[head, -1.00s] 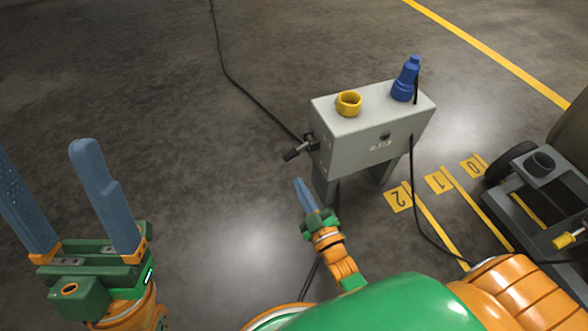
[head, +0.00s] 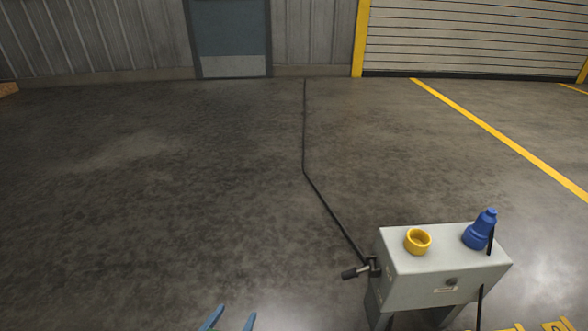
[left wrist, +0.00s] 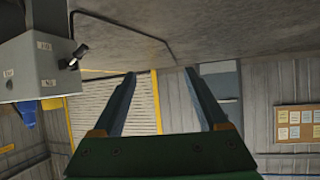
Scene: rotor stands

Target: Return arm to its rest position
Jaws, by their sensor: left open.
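My left gripper (head: 231,321) shows only as two blue fingertips at the bottom edge of the head view, spread apart. In the left wrist view the same gripper (left wrist: 160,75) has both blue fingers apart, with nothing between them. It is empty and clear of the grey box (head: 440,285), which stands to its right in the head view. The rest of the left arm is out of the head view. My right gripper is not seen.
A yellow ring-shaped cap (head: 418,242) and a blue connector (head: 481,230) stand on the box. A black-handled lever (head: 355,272) sticks out of its left side. A black cable (head: 304,140) crosses the floor. The floor to the left is free. A door (head: 232,38) stands behind.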

